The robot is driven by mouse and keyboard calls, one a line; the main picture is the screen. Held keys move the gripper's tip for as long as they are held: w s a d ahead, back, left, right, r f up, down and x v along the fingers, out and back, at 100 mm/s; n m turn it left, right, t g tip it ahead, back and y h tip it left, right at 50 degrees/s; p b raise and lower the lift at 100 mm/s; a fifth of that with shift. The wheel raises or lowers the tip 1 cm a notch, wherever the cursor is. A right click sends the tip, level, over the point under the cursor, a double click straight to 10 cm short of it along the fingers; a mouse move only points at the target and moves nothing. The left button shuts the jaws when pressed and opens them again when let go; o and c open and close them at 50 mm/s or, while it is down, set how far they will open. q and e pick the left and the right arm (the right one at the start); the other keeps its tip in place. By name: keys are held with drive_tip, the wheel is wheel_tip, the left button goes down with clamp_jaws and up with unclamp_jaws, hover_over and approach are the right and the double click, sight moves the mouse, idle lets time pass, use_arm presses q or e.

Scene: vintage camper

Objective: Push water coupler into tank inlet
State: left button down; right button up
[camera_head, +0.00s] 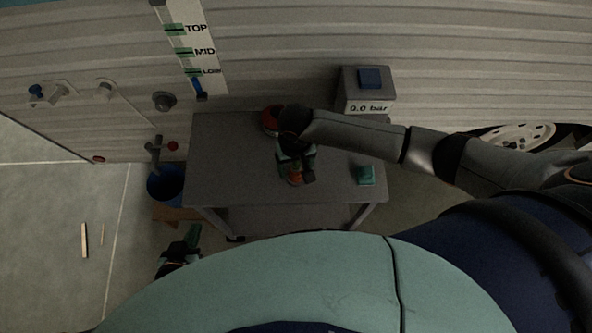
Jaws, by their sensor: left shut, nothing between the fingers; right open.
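My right gripper (297,177) is open and points down over the grey table. A small orange piece (295,179) shows at its fingertips; I cannot tell whether it is the water coupler or whether it touches the fingers. My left gripper (192,236) is shut and empty, low at the table's front left. A round dark grey fitting (164,101) on the ribbed camper wall may be the tank inlet.
The grey table (230,160) bears a red round item (270,120), partly behind my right arm, and a teal block (366,175). A pressure box (366,90) reads 0.0 bar. A level gauge (190,45) hangs above.

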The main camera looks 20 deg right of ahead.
drive_tip(key=shift+f, duration=0.65)
drive_tip(key=shift+c, duration=0.3)
clamp_jaws()
